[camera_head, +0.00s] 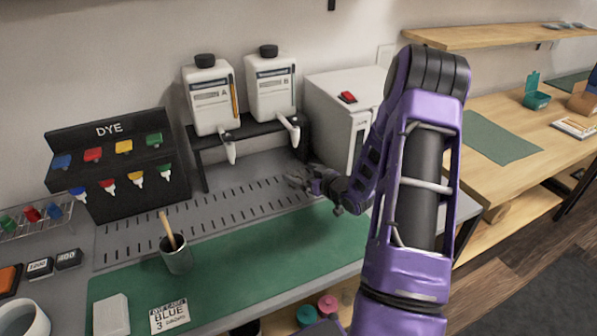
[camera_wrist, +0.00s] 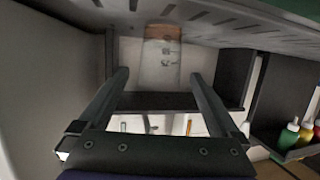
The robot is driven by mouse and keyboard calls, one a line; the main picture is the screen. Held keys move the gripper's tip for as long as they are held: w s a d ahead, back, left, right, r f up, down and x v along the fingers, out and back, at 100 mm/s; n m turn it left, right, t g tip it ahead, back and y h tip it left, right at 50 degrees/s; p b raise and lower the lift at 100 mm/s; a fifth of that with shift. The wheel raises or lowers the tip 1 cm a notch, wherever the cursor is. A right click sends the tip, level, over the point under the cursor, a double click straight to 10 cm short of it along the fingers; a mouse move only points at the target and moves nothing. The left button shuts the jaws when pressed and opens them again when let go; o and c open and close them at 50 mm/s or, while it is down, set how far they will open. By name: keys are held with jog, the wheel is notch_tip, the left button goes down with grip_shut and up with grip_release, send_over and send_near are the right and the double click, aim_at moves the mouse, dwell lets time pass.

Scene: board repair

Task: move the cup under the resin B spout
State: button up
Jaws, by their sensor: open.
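In the wrist view, a pale, see-through cup (camera_wrist: 160,65) with dark marks and a brown band shows between my open fingers. The picture looks upside down there, with the brown band at the cup's base end by the slotted plate. My gripper (camera_wrist: 158,78) is open, one finger on each side of the cup; contact cannot be told. The cup is not clear there. The resin B jug (camera_head: 271,88) stands on the black stand, right of resin A (camera_head: 209,98).
A grey cup with a wooden stick (camera_head: 177,257) stands on the green mat (camera_head: 245,262). The dye rack (camera_head: 118,160) is at the left and a white box with a red switch (camera_head: 335,105) at the right. The slotted plate (camera_head: 225,208) looks clear left of my gripper.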

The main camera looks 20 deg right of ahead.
jog(key=v, duration=1)
jog(key=shift+p, duration=0.45)
jog(key=shift+s+d+r, duration=0.1)
